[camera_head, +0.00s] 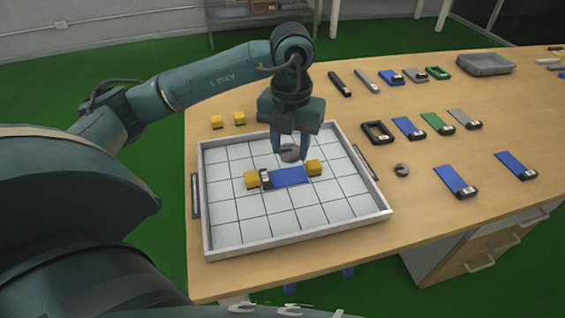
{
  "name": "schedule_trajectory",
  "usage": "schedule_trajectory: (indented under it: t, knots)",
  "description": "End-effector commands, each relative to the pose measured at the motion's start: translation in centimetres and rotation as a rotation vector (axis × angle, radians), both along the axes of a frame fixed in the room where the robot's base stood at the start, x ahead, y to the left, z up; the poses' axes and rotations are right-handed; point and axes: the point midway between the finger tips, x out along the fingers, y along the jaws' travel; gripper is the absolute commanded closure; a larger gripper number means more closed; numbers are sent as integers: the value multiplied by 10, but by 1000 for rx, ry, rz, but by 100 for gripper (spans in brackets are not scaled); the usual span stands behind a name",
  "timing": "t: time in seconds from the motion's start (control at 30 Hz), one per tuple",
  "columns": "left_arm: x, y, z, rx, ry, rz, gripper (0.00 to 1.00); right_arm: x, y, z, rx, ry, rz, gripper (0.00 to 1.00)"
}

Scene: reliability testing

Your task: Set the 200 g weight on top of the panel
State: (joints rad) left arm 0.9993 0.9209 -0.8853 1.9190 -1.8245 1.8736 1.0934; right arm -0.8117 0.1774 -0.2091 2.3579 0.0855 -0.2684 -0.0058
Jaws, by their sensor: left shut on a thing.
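My left gripper (290,154) is shut on a grey slotted weight (290,152) and holds it over the tray, behind the blue panel as seen here. The blue panel (289,176) lies between two yellow blocks, a left one (251,180) and a right one (313,167), with a small dark and white piece at its left end. Whether the panel's ends rest on the blocks is hard to tell. The height of the weight above the panel is also unclear. Any marking on the weight is too small to read. My right gripper is not in view.
The white gridded tray (226,235) has raised walls. A second grey slotted weight (402,170) lies on the table right of it. Two yellow blocks (228,120) sit behind the tray. Several panels and bars and a grey bin (486,64) occupy the table's right side.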

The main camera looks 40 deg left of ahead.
Motion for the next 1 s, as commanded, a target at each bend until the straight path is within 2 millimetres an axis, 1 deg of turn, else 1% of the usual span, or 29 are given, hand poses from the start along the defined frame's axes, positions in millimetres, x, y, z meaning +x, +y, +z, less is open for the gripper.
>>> schedule_trajectory:
  t: [0.03,0.27,0.4,0.47,0.53,0.67,0.87,0.9,1.0]
  knots:
    - [-1,0,-9,0,3,0,88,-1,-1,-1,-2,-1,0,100]
    - [0,0,-28,0,1,1,88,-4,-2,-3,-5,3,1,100]
    - [-1,0,-48,0,2,2,88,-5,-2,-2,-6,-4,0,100]
    - [-1,1,-55,1,2,1,88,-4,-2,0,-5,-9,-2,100]
    - [0,1,-58,0,-1,1,88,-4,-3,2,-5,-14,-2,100]
    - [0,0,-57,0,-2,1,88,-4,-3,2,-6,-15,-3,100]
    - [0,0,-62,0,-1,1,88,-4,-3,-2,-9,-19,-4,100]
    - [0,0,-61,0,-1,1,56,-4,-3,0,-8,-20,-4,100]
    - [0,0,-61,1,0,1,48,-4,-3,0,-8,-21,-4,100]
